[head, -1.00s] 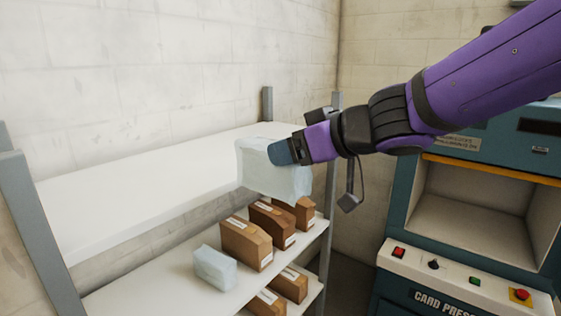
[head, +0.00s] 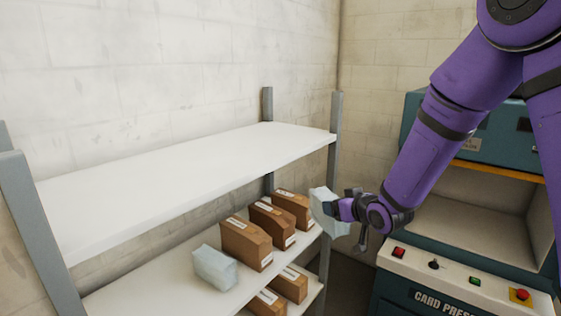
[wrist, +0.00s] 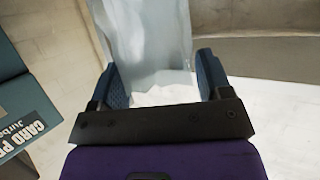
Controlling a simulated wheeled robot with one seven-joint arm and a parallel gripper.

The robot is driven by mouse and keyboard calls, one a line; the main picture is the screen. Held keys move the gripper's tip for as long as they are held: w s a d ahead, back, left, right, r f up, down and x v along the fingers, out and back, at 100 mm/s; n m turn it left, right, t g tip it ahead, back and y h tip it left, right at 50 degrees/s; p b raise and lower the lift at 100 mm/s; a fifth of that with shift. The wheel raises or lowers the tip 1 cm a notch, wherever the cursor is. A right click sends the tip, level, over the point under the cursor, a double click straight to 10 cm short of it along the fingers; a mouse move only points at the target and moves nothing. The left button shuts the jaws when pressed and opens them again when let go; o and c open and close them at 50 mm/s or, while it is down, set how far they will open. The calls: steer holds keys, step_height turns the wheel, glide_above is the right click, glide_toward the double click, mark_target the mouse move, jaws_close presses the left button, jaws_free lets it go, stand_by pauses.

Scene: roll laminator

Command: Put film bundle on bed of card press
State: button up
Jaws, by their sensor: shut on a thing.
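A pale, whitish-blue film bundle (head: 330,212) is held in my gripper (head: 334,209), at the right end of the shelf unit and left of the card press. In the wrist view the film bundle (wrist: 150,40) stands between the two blue fingers of my gripper (wrist: 162,75), and the gripper is shut on it. The card press (head: 440,285) is the teal machine at the right, with a cream control panel. Its bed (head: 455,213) lies inside the open bay, partly hidden by my arm. No object shows on the visible part of the bed.
A shelf unit (head: 180,185) stands at the left. Its middle shelf (head: 150,290) carries another pale bundle (head: 214,267) and brown boxes (head: 246,243); more boxes (head: 289,284) sit below. The panel has buttons and a knob (head: 434,263). The top shelf is bare.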

steer(key=w+d+f+m+t+h, duration=0.1)
steer(key=d+f+m+h, duration=0.4)
steer(key=d+f, duration=0.95)
steer(key=s+f, duration=0.5)
steer(key=f, duration=0.2)
steer(key=shift+s+f, duration=0.15)
steer(key=shift+f, duration=0.25)
